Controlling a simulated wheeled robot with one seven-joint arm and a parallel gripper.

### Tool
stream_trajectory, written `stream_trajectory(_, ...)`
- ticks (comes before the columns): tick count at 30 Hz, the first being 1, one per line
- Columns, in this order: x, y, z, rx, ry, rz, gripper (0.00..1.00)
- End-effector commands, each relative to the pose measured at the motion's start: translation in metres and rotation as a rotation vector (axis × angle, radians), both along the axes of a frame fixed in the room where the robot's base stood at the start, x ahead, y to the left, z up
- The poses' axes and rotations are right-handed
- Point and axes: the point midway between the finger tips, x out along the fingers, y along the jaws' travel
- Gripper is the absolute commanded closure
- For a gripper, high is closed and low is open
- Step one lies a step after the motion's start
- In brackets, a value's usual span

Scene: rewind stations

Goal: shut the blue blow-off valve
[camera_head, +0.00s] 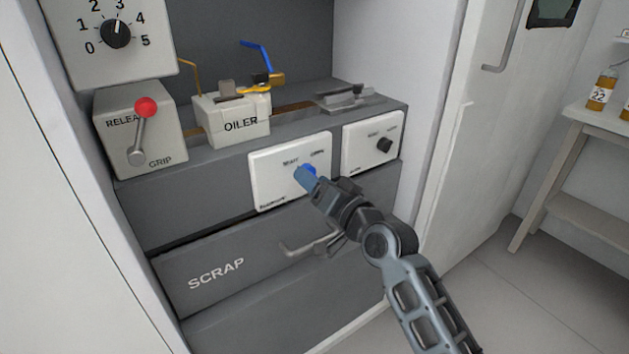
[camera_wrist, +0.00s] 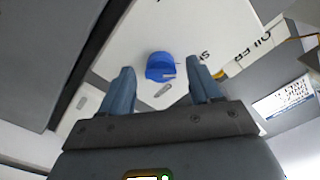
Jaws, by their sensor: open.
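A valve with a raised, tilted blue lever (camera_head: 258,54) and a brass body (camera_head: 271,79) stands on the ledge behind the white OILER box (camera_head: 238,127). Its lever slopes up to the left. A separate round blue knob (camera_head: 310,169) is on a white panel (camera_head: 270,191) on the front face below. My gripper (camera_head: 306,176) is in front of this knob, away from the lever. In the wrist view my gripper (camera_wrist: 162,82) is open, with the blue knob (camera_wrist: 160,66) between and beyond its fingertips. Whether a finger touches the knob I cannot tell.
A second white panel with a black knob (camera_head: 384,144) is to the right. A red-tipped lever (camera_head: 146,108) is on the left box, below a numbered dial (camera_head: 116,33). The SCRAP drawer (camera_head: 216,285) has a handle (camera_head: 303,248) beneath my gripper. A cabinet wall rises at right.

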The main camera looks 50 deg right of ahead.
Motion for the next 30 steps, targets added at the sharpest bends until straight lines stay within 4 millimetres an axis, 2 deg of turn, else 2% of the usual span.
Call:
stream_trajectory(9,-0.045,0.013,-0.001,0.000,0.003,0.001,0.37)
stream_trajectory(15,-0.064,0.019,-0.001,0.001,0.002,0.000,0.37)
stream_trajectory(30,-0.069,0.020,0.000,0.000,0.001,0.001,0.37)
